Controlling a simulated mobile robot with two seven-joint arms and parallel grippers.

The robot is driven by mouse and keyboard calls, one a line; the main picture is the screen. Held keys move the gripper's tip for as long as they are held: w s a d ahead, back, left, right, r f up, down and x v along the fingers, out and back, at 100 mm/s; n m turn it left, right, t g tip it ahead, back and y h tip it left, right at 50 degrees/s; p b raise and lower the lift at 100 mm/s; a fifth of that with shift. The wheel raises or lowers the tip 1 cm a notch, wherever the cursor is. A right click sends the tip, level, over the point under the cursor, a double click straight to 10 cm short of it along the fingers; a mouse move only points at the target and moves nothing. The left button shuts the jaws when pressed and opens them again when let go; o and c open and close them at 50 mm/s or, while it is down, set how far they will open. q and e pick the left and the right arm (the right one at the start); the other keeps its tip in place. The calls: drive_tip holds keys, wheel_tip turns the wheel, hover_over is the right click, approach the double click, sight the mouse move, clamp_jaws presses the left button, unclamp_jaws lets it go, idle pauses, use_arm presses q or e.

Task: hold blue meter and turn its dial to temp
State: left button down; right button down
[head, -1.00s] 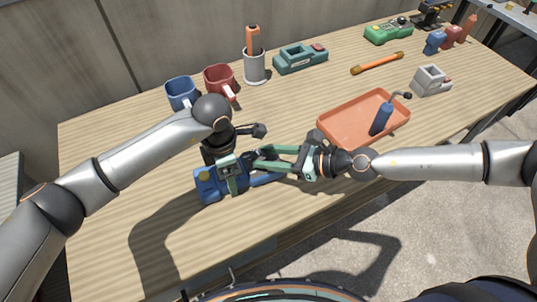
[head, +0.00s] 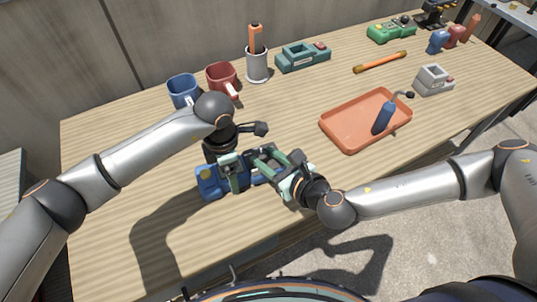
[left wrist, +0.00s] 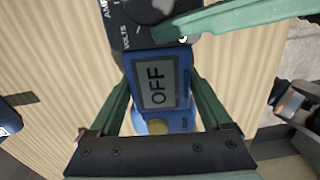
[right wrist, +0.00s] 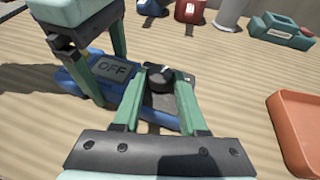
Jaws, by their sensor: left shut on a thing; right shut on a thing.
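The blue meter (head: 208,182) lies at the table's front, left of centre. My left gripper (head: 234,172) is shut on its body. In the left wrist view, its fingers lie along both sides of the display (left wrist: 158,86), which reads OFF. My right gripper (head: 262,160) is shut on the meter's black dial (right wrist: 161,77), with one finger on each side in the right wrist view. In the left wrist view, a right finger partly covers the dial (left wrist: 150,10) and its labels; VOLTS shows. The dial's exact setting is hard to tell.
An orange tray (head: 341,143) with a blue-handled tool (head: 382,118) sits to the right. The table's left front is clear.

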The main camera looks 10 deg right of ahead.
use_arm(q)
drive_tip(key=shift+s+d, duration=0.1)
drive_tip(key=shift+d, duration=0.05)
use_arm(e)
drive_tip(key=m+h, duration=0.2)
drive_tip(key=a+m+t+h, duration=0.1)
drive_tip(key=m+h, duration=0.1)
drive_tip(key=h, duration=0.1)
drive_tip(key=shift+s+a+r+t, duration=0.1)
drive_tip(key=shift+s+a+t, duration=0.05)
drive_tip(key=shift+t, duration=0.15)
drive_tip(key=shift+a+m+h, duration=0.15)
drive_tip(key=shift+m+h, duration=1.55)
drive_tip(key=shift+h, duration=0.1)
use_arm(q)
drive_tip(key=shift+s, duration=0.1)
use_arm(e)
drive_tip(key=shift+c, duration=2.2)
unclamp_jaws()
